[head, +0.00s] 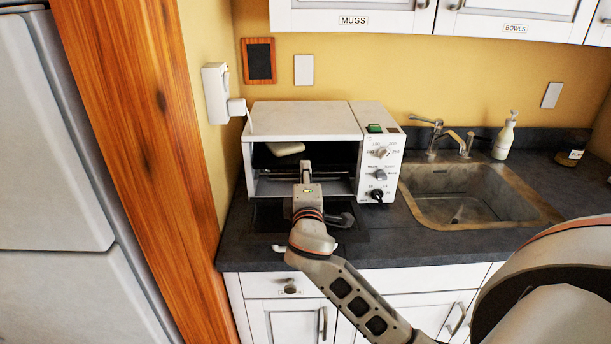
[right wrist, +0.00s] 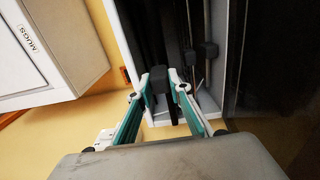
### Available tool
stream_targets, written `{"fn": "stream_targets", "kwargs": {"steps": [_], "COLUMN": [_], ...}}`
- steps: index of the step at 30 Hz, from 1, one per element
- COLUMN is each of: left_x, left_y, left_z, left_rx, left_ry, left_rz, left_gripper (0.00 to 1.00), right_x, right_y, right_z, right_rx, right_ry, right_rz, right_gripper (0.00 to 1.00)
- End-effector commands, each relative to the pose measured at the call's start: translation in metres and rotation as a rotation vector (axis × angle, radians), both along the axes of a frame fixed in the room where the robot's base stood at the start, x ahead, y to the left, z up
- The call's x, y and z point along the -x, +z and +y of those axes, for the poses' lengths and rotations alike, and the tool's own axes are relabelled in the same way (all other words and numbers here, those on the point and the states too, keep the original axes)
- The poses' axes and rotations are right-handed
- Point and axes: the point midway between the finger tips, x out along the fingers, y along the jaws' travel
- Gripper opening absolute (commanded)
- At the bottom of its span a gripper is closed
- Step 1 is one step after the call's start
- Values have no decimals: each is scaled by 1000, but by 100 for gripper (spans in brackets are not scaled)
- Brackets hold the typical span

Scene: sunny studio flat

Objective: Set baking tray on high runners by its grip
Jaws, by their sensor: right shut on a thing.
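The white toaster oven (head: 305,119) stands on the counter with its front open and a dark interior. My right gripper (head: 306,168) is at the oven mouth. In the right wrist view its teal-lined fingers (right wrist: 160,92) are shut on a dark block, the grip (right wrist: 158,78) of the baking tray. Most of the tray is lost in the dark, and whether it touches runners cannot be told. A second dark block (right wrist: 207,50) on a thin rod is beside it. My left gripper is not in view.
A dark flat panel, seemingly the lowered oven door (head: 268,215), lies before the oven. A pale rounded object (head: 285,148) shows at the oven's upper left. The control panel (head: 380,158), sink (head: 455,205) and soap bottle (head: 504,137) are to the right. A wooden post (head: 145,120) is left.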

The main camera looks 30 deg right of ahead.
Motion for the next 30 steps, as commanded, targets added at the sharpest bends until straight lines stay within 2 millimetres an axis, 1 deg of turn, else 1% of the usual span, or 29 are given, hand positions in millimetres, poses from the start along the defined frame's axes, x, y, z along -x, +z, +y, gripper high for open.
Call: {"fn": "stream_targets", "kwargs": {"steps": [6, 15, 28, 29, 30], "left_x": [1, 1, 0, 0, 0], "left_y": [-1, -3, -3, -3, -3], "left_z": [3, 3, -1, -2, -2], "left_rx": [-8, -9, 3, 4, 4], "left_ry": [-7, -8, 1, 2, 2], "left_rz": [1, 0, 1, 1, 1], "left_gripper": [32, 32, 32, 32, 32], "right_x": [0, 0, 0, 0, 0], "right_y": [1, -4, -8, -8, -8], "right_z": [0, 0, 0, 0, 0], "right_rx": [1, -1, 1, 0, 0], "right_ry": [0, 0, 0, 0, 0], "right_rz": [-3, -3, -1, 0, 0], "right_gripper": [0, 0, 0, 27, 37]}}
